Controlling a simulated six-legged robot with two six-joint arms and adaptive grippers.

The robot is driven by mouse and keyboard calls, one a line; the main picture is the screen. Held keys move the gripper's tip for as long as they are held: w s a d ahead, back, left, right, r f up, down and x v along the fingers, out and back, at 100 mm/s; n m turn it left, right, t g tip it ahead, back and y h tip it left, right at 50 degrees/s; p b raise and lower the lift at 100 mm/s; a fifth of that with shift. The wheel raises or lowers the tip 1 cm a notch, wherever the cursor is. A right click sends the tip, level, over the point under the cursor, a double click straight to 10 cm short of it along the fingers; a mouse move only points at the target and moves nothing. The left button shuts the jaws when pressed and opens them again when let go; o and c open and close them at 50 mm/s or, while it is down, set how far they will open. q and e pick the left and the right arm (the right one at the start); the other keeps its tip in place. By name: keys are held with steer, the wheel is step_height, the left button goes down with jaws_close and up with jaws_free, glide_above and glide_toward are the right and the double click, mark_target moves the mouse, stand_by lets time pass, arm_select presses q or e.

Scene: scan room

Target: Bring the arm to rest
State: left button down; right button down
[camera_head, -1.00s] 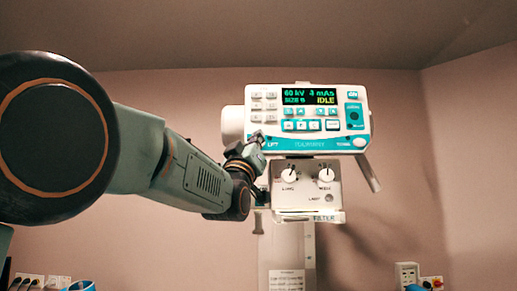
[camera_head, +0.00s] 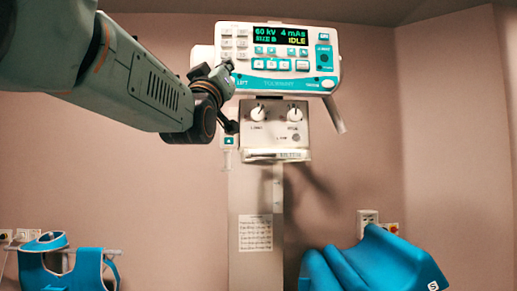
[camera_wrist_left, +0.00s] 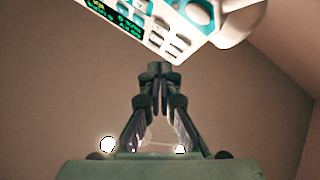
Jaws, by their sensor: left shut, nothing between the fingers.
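My left arm comes in from the upper left in the head view. Its gripper (camera_head: 229,126) is beside the left edge of the X-ray unit's lower box, in front of the column; I cannot tell whether it touches. In the left wrist view the gripper (camera_wrist_left: 158,70) has its fingertips together with nothing between them. The control panel (camera_head: 278,82) shows 60 kV, 4 mAs and IDLE; it also shows tilted at the top of the left wrist view (camera_wrist_left: 150,28). The lower box (camera_head: 275,135) has two white knobs. My right gripper is not in view.
A white column (camera_head: 257,200) with a paper label stands below the box. Blue items lie at the lower left (camera_head: 75,270) and lower right (camera_head: 375,265). Wall sockets (camera_head: 368,218) are at the right.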

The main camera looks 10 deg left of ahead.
arm_select(q)
steer(key=shift+w, duration=0.1)
steer(key=w+a+f+m+g+b, duration=0.1)
steer(key=f+g+b, duration=0.15)
steer(key=f, duration=1.45)
steer(key=w+a+f+m+g+y+b, duration=0.15)
steer(key=f+g, duration=0.25)
steer(key=f, duration=1.2)
steer(key=w+a+f+g+h+b, duration=0.15)
steer(key=f+g, duration=0.25)
steer(key=f, duration=1.3)
steer(key=s+f+g+b, duration=0.15)
steer(key=s+f, duration=0.25)
steer(key=f, duration=0.6)
steer(key=s+f+g+y+b, duration=0.1)
steer(key=s+f+g, duration=0.3)
steer(key=f, duration=0.6)
steer(key=s+f+g+b, duration=0.1)
steer(key=s+f, duration=0.4)
steer(key=f, duration=0.5)
steer(key=s+f+g+b, duration=0.4)
steer(key=s+f, duration=0.9)
steer(key=s, duration=0.4)
steer(key=s+f+g+b, duration=0.5)
steer(key=s+f, duration=0.9)
steer(key=s, duration=0.3)
steer(key=shift+s+a+f, duration=0.2)
steer(key=shift+s+f, duration=0.05)
steer(key=shift+f, duration=0.05)
steer(key=shift+m, duration=0.25)
